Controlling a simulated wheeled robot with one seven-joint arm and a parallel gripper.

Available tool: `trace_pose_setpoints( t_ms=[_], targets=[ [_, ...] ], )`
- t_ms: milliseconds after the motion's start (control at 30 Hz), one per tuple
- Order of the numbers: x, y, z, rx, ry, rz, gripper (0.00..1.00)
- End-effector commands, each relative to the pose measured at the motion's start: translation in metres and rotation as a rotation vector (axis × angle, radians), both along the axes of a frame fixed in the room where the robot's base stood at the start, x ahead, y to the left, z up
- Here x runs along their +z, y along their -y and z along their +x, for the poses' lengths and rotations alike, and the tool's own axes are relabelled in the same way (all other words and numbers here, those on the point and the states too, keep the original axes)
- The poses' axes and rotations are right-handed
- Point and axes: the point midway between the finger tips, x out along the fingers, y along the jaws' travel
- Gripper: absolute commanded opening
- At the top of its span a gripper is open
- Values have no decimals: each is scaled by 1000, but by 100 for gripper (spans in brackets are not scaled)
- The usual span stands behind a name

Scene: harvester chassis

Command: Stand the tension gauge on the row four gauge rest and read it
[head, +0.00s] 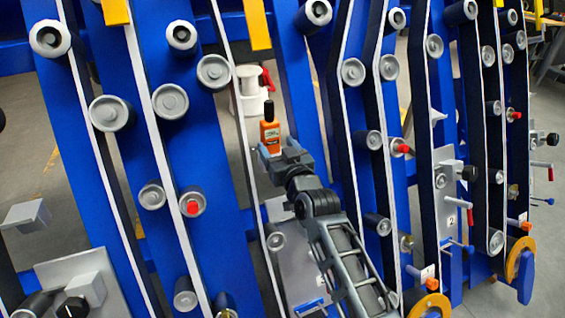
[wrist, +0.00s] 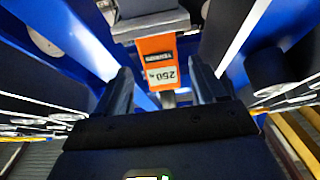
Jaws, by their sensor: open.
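The tension gauge (head: 270,135) is orange with a black top and stands upright between two belts, just beyond my gripper (head: 278,150). The gripper hides its lower end in the head view. In the wrist view the gauge (wrist: 158,62) appears upside down, with a pale label whose figures look like 250. My gripper (wrist: 162,90) is open, with one dark finger to each side of the gauge and gaps visible. A grey block (wrist: 150,25) lies at the gauge's lower end; I cannot tell which row it belongs to.
Blue frame bars with white-edged belts and grey rollers (head: 214,71) crowd both sides of my arm. Red-capped pegs stick out. A plate marked 2 (head: 450,220) is at the right. A grey bracket (head: 87,287) is at the lower left. A white spool-like object (head: 250,90) stands behind.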

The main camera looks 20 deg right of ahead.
Motion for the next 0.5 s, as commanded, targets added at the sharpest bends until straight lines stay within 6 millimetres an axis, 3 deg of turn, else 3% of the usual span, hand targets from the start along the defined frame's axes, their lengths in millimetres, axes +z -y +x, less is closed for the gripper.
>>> trace_pose_setpoints(
  t_ms=[300, 500],
  targets=[
    [-3, 0, 39, 0, 1, 1, 70],
    [-1, 0, 54, 0, 1, 0, 70]
  ],
)
